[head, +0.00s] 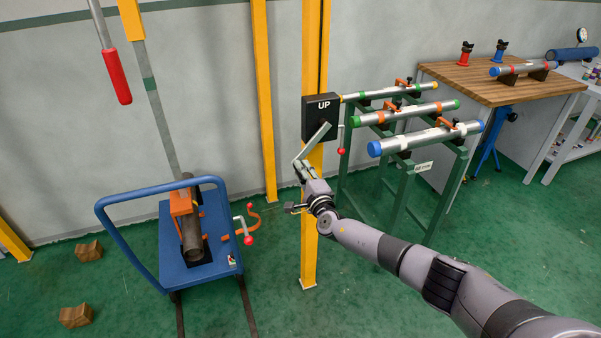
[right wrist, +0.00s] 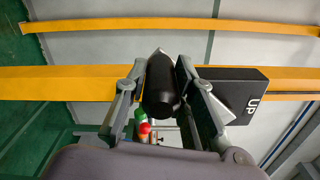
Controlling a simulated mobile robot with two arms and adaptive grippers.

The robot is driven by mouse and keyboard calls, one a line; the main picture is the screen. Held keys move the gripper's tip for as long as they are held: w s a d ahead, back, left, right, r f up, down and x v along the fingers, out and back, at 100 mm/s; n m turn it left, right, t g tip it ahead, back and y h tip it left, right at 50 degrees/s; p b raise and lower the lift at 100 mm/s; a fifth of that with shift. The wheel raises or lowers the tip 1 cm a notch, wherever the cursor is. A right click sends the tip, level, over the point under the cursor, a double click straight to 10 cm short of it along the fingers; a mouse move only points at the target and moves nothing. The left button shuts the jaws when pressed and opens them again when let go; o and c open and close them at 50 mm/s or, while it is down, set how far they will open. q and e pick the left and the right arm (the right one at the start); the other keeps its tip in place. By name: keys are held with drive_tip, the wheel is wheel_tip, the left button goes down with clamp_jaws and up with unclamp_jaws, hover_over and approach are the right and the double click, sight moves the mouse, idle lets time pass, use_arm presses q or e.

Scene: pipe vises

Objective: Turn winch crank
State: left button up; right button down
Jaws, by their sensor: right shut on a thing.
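The winch (head: 320,117) is a black box marked "UP" on a yellow post; it also shows in the right wrist view (right wrist: 236,92). Its grey crank arm (head: 314,138) slants down and left from the box. My right gripper (head: 300,168) is at the lower end of this arm. In the right wrist view, my right gripper (right wrist: 161,88) is shut on the black crank handle (right wrist: 160,85), which lies between its two fingers. In the head view the fingers mostly hide the handle. My left gripper is not in view.
A green rack (head: 392,165) with three pipes stands close on the right. A wooden bench (head: 490,88) is at the back right. Wooden blocks (head: 75,316) lie at the left.

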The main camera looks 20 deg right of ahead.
drive_tip(key=shift+s+d+f, duration=0.15)
drive_tip(key=shift+d+f, duration=0.05)
drive_tip(key=shift+f, duration=0.3)
drive_tip(key=c, duration=1.8)
unclamp_jaws()
drive_tip(key=o, duration=0.4)
drive_tip(key=shift+d, duration=0.2)
drive_tip(key=shift+o, duration=0.4)
drive_tip(key=shift+a+r, duration=0.1)
drive_tip(key=shift+r, duration=0.1)
drive_tip(key=shift+a+r, duration=0.1)
drive_tip(key=s, duration=1.1)
drive_tip(key=shift+s+d, duration=0.25)
drive_tip(key=shift+s, duration=0.15)
